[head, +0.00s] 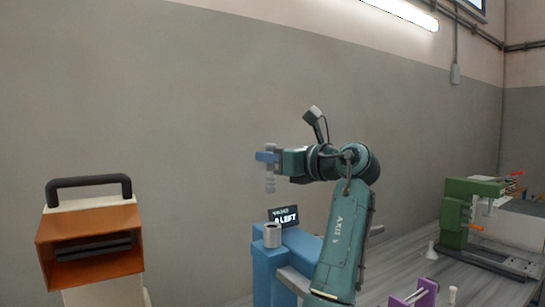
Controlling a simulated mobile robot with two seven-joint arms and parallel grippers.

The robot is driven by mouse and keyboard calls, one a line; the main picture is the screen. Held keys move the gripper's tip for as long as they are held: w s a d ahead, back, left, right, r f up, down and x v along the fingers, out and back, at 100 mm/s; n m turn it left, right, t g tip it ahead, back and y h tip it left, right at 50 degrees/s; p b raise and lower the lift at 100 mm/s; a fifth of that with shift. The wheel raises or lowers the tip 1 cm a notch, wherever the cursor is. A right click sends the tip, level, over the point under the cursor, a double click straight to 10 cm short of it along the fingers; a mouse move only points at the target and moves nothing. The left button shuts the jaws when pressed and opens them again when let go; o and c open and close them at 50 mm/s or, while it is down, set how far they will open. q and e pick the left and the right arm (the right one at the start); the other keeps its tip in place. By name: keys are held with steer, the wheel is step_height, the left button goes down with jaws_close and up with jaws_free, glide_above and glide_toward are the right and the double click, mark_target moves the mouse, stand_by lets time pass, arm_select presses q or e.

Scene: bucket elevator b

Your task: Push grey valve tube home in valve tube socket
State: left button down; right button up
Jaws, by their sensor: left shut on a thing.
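The grey valve tube (270,184) hangs upright below the blue fingers of my left gripper (267,157). The gripper is shut on the tube's upper end. The valve tube socket appears to be the pale grey round cup (272,239) on top of the blue stand (270,277). The tube is above the cup, roughly in line with it in the picture, with a clear gap between them. The inside of the cup is mostly hidden. My right gripper is out of view.
A small dark sign (284,216) reading LEFT stands just behind the cup. An orange box with a black handle (90,245) is at the left. A green machine (462,215), a white funnel (430,251) and a purple holder (416,294) are on the bench at right.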

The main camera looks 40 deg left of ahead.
mark_target(273, 183)
arm_select(q)
steer(key=shift+d, duration=0.15)
steer(key=shift+f+b, duration=0.45)
steer(key=shift+f, duration=0.45)
step_height(273, 183, down, 2)
steer(key=shift+f+b, duration=0.2)
steer(key=shift+b, duration=0.35)
steer(key=shift+f, duration=0.8)
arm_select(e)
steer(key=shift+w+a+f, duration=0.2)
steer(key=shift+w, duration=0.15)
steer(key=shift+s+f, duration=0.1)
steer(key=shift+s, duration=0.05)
